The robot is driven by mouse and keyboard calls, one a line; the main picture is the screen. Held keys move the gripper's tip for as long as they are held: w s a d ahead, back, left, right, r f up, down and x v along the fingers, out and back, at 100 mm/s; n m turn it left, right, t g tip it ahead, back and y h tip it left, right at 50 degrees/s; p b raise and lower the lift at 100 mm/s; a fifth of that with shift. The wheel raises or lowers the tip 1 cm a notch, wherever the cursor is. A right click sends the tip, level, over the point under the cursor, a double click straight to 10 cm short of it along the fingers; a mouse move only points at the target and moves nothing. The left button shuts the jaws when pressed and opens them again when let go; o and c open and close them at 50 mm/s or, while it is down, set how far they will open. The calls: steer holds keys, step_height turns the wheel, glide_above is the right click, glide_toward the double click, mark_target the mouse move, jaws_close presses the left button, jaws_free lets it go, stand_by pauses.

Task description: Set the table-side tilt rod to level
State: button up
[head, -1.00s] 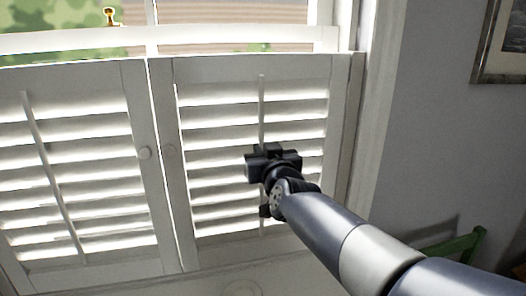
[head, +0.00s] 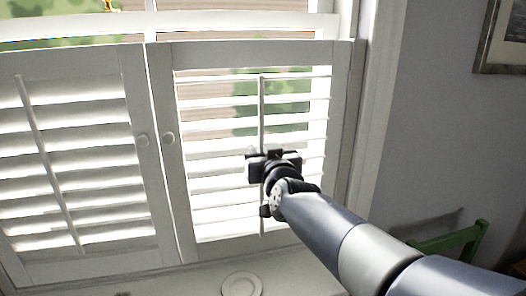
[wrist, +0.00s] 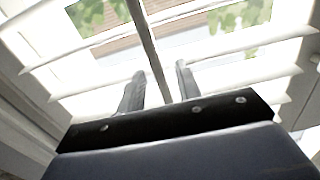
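The right shutter panel has a thin upright tilt rod (head: 262,115) down the middle of its white slats (head: 210,125). Its slats stand open, and greenery and brown show through the upper gaps. My gripper (head: 262,165) is at the rod around mid-height. In the wrist view, the two fingers (wrist: 158,78) are apart, one on each side of the rod (wrist: 148,42), with light gaps visible beside it. The left panel's tilt rod (head: 46,160) leans along slats that look more closed. The head view hides the fingertips and the rod behind my gripper.
A white plate (head: 241,285) lies on the sill below. A green chair (head: 450,245) stands at lower right. A framed picture (head: 505,38) hangs on the right wall.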

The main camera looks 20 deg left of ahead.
steer(key=v, duration=1)
steer(key=shift+s+d, duration=0.2)
steer(key=shift+s, duration=0.15)
steer(key=r+p+x, duration=0.1)
steer(key=x, duration=0.9)
steer(key=shift+w+a, duration=0.2)
steer(key=shift+w, duration=0.15)
steer(key=shift+r, duration=0.1)
